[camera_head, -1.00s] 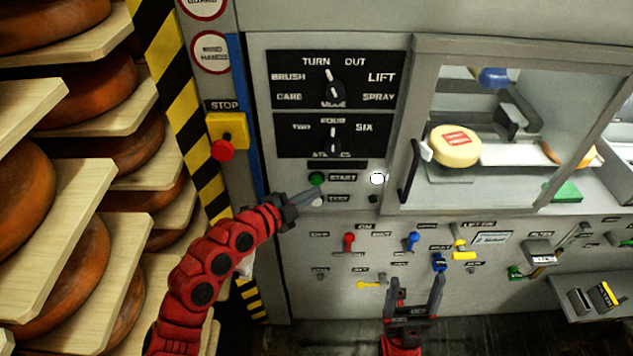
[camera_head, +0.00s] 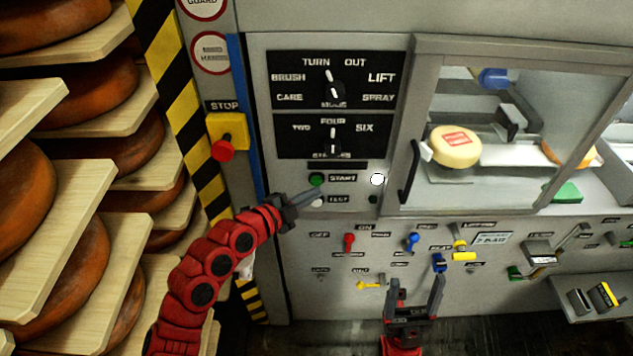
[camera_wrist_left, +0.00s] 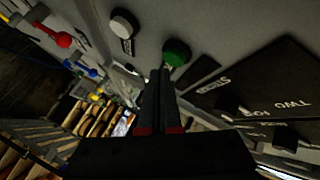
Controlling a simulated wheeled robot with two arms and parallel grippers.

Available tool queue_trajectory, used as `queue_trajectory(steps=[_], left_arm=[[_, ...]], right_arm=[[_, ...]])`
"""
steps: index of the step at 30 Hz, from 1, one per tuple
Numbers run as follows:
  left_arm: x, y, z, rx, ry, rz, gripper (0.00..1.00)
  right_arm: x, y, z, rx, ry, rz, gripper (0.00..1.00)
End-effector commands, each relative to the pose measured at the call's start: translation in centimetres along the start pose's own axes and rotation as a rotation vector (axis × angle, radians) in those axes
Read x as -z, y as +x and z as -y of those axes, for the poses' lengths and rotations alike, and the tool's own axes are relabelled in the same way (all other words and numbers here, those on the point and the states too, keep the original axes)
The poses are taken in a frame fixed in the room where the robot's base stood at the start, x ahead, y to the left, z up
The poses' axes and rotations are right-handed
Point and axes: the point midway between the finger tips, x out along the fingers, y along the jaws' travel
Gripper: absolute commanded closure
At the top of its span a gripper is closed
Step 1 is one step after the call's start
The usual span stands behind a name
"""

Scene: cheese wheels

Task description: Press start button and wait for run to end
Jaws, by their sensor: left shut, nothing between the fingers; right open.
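The green START button (camera_head: 316,180) is on the grey control panel, left of its label. The white TEST button (camera_head: 317,202) is just below it. My left gripper (camera_head: 319,193) is shut and empty, its tips just below the green button. In the left wrist view the shut fingertips (camera_wrist_left: 160,73) are near the green button (camera_wrist_left: 177,52), with a visible gap; the white button (camera_wrist_left: 124,22) is to their left. A white lamp (camera_head: 377,179) is bright right of START. My right gripper (camera_head: 415,298) is open and empty, low in front of the machine.
A red STOP button (camera_head: 222,150) on a yellow box is left of the panel. Mode (camera_head: 334,92) and stations (camera_head: 333,146) dials are above START. A cheese wheel (camera_head: 455,146) lies behind the window. Several coloured levers line the lower panel. Cheese shelves (camera_head: 95,215) crowd the left.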

Motion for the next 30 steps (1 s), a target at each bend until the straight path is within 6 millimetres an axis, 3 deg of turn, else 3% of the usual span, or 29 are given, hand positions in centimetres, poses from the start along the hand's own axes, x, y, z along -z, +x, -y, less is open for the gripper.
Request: queue_trajectory(steps=[17, 30], left_arm=[[0.0, 0.0, 0.0, 0.0, 0.0, 0.0, 1.0], [-0.5, 0.6, 0.2, 0.002, 0.001, 0.0, 1.0]], right_arm=[[0.0, -0.1, 0.0, 0.0, 0.0, 0.0, 0.26], [-0.3, -2.0, 0.1, 0.0, 0.0, 0.0, 0.26]])
